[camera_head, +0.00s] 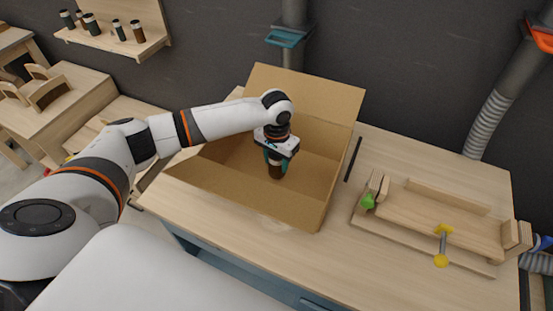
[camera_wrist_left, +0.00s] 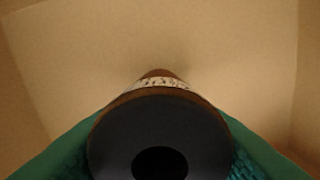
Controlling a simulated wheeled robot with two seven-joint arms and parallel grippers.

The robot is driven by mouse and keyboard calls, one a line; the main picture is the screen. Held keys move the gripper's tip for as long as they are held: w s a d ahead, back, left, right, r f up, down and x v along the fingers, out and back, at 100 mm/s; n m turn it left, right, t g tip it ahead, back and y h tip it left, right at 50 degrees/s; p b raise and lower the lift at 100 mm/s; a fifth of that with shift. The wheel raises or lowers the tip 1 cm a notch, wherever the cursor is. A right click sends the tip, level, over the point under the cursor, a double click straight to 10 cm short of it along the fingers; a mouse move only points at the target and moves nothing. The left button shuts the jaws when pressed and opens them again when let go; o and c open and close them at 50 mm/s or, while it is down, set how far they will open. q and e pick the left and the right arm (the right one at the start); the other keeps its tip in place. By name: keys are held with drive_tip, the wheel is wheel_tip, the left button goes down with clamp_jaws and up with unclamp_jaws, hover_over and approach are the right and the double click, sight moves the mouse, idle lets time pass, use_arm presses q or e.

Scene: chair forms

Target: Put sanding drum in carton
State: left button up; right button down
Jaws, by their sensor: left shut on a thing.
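The carton (camera_head: 235,186) is an open cardboard box on the workbench, with its back flap standing up. My left gripper (camera_head: 276,168) points down inside the carton, shut on the sanding drum (camera_head: 276,171), a brown cylinder with a dark end. In the left wrist view the sanding drum (camera_wrist_left: 160,130) shows its dark round end with a hole, a pale printed band and brown sides, between teal finger pads. The carton's plain inside (camera_wrist_left: 160,40) fills the background there. I cannot tell whether the drum touches the carton floor. My right gripper is not in view.
A wooden jig (camera_head: 430,215) with a green knob and a yellow clamp lies right of the carton. A black bar (camera_head: 353,159) lies between them. A wall shelf (camera_head: 125,40) holds several dark cylinders. The bench front (camera_head: 260,235) is clear.

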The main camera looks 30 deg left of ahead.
use_arm(q)
drive_tip(key=shift+f, duration=0.3)
drive_tip(key=o, duration=1.1)
wheel_tip(320, 180, up, 11)
drive_tip(key=shift+r+b, duration=0.1)
drive_tip(key=shift+b, duration=1.15)
drive_tip(key=shift+r, duration=0.45)
